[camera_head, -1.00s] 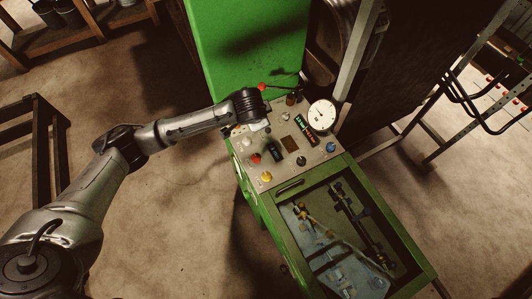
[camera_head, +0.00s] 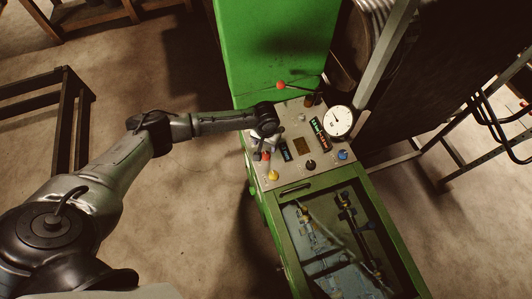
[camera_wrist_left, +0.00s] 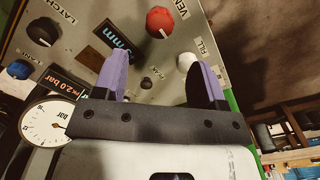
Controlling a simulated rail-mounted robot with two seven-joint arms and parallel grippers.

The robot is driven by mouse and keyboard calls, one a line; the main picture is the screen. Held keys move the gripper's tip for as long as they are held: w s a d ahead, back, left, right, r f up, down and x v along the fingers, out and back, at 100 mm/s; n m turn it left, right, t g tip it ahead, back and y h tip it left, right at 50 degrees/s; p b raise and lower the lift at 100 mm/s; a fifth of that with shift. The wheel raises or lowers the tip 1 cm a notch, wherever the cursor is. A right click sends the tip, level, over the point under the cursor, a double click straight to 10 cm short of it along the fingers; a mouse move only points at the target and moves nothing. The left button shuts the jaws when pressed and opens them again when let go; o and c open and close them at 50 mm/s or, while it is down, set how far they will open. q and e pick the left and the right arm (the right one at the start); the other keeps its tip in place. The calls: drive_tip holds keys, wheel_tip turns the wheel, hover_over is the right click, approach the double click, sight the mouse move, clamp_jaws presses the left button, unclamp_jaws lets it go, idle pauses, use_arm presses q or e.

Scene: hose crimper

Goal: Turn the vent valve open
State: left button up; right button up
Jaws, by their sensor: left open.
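The vent valve is a red round knob (camera_wrist_left: 160,22) with a white pointer line, next to a partly cut-off label reading "VEN", at the top of the left wrist view. In the head view the red knob (camera_head: 266,156) sits on the left side of the grey control panel (camera_head: 283,126). My left gripper (camera_wrist_left: 162,72) is open and empty, its purple-padded fingers apart, with the red knob beyond the fingertips and not between them. In the head view the left gripper (camera_head: 264,142) is over the panel, close to the knob. My right gripper is not in view.
A white FILL knob (camera_wrist_left: 187,62) is close to one finger. A small PEAK knob (camera_wrist_left: 147,82), blue knob (camera_wrist_left: 19,69) and round gauge (camera_head: 338,121) are on the panel. A red-ball lever (camera_head: 281,86) rises behind it. A yellow knob (camera_head: 273,175) is near the front.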

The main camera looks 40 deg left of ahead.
sight(266, 155)
use_arm(q)
wheel_tip(266, 155, down, 8)
drive_tip(key=shift+r, duration=0.1)
drive_tip(key=shift+f, duration=0.5)
drive_tip(key=c, duration=0.9)
